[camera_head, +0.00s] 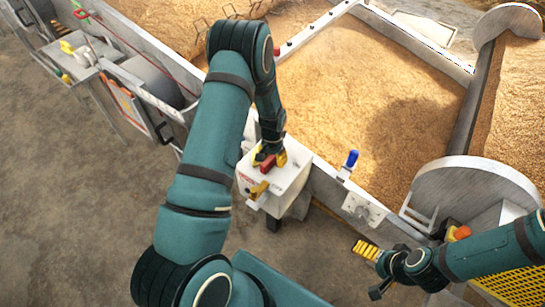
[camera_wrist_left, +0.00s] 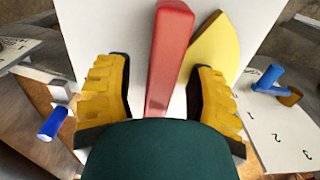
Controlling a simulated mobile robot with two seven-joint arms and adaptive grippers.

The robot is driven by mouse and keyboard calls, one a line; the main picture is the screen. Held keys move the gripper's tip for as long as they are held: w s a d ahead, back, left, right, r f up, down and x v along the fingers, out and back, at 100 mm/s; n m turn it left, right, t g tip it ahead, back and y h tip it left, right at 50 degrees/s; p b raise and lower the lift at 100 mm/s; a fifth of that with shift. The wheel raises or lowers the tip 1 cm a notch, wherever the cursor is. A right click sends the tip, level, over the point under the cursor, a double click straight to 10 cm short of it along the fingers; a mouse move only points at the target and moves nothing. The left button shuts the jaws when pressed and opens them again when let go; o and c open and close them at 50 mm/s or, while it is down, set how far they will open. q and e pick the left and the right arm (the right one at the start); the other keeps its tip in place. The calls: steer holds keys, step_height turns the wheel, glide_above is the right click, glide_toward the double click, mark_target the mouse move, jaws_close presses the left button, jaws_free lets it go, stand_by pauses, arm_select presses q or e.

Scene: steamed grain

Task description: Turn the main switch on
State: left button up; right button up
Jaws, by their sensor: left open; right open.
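The main switch looks to be the red handle (camera_wrist_left: 168,60) on a white box; a yellow pointed piece (camera_wrist_left: 215,52) lies beside it. In the head view the red handle (camera_head: 268,163) shows partly, on top of the white box (camera_head: 290,187). My left gripper (camera_head: 269,158) is right over it, its arm hiding part of the box. In the left wrist view my left gripper (camera_wrist_left: 160,98) is open, with one yellow finger on each side of the handle and visible gaps between. My right gripper (camera_head: 372,262) is open and empty at the lower right, away from the box.
A blue-handled lever (camera_head: 350,160) stands on the bin wall right of the box. Large bins of grain (camera_head: 370,105) lie behind. A curved metal guard (camera_head: 470,188) is at the right. Bare floor (camera_head: 90,220) is free at the left.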

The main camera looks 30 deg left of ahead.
arm_select(q)
jaws_close()
steer(key=shift+n, duration=0.3)
steer(key=n, duration=0.3)
steer(key=shift+d, duration=0.3)
steer(key=n, duration=0.5)
steer(key=shift+d, duration=0.25)
steer(key=n, duration=0.5)
steer(key=shift+w+d+p, duration=0.25)
steer(key=shift+w+p, duration=0.1)
steer(key=shift+w+n+p, duration=0.2)
steer(key=shift+n+p, duration=0.2)
steer(key=shift+n, duration=1.8)
